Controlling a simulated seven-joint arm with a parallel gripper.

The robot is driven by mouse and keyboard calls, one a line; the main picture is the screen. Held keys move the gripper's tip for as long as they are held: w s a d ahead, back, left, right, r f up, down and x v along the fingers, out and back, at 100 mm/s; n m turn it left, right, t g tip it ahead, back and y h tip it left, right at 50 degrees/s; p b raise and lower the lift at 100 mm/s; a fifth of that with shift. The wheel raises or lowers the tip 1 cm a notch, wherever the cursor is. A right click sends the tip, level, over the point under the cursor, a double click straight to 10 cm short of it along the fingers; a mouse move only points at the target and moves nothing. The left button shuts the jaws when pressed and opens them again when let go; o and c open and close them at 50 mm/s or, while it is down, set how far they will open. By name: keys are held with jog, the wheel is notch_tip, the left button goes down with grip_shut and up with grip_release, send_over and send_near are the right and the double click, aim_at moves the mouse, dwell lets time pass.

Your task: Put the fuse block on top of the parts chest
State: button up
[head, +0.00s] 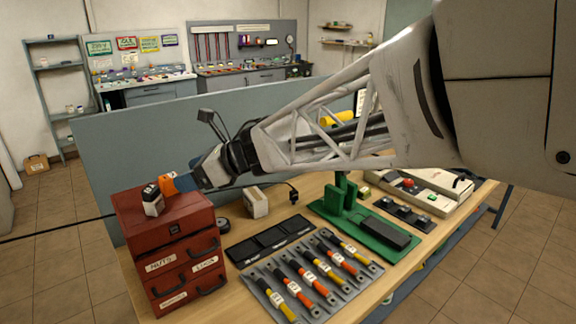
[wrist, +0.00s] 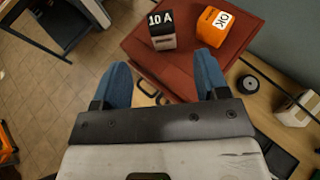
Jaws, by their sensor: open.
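The fuse block (wrist: 162,30), a small black and white block marked "10 A", stands upright on top of the red parts chest (wrist: 138,44). In the wrist view the fuse block is just beyond the fingertips, clear of both. In the head view my gripper (head: 188,182) is at the right of the chest top, its fingers partly hidden.
An orange block marked "OK" (wrist: 214,26) stands on the chest beside the fuse block. A black roll (wrist: 248,85) and a pale box (head: 255,202) are on the bench right of the chest. Black trays and several coloured-handled tools (head: 310,290) lie farther right.

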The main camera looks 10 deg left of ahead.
jog(key=w+d+r+m+t+h, duration=0.2)
jog(key=w+d+m+t, duration=0.15)
jog(key=d+m, duration=0.35)
jog(key=w+d+r+m+t+h, duration=0.1)
jog(key=w+d+m+t+h, duration=0.1)
jog(key=d+m+t, duration=0.45)
jog(key=w+d+r+m+t+h, duration=0.2)
jog(key=d+m, duration=0.6)
jog(key=s+d+f+m+h, duration=0.2)
jog(key=d+m+h, duration=0.2)
jog(key=d+m, duration=0.4)
jog(key=s+d+f+m+g+h, duration=0.3)
jog(key=s+d+f+m+h, duration=0.2)
jog(key=s+d+m, duration=0.65)
jog(key=s+d+f+m+g, duration=0.2)
jog(key=s+f+m+g, duration=0.1)
jog(key=s+m, duration=0.3)
jog(key=s+d+f+m+g+y, duration=0.1)
jog(key=s+d+f+m+g, duration=0.1)
jog(key=s+m, duration=0.5)
notch_tip(320, 180, down, 2)
jog(key=shift+s+f+g+y, duration=0.15)
jog(key=shift+s+g+y, duration=0.15)
jog(key=shift+s+g, duration=0.4)
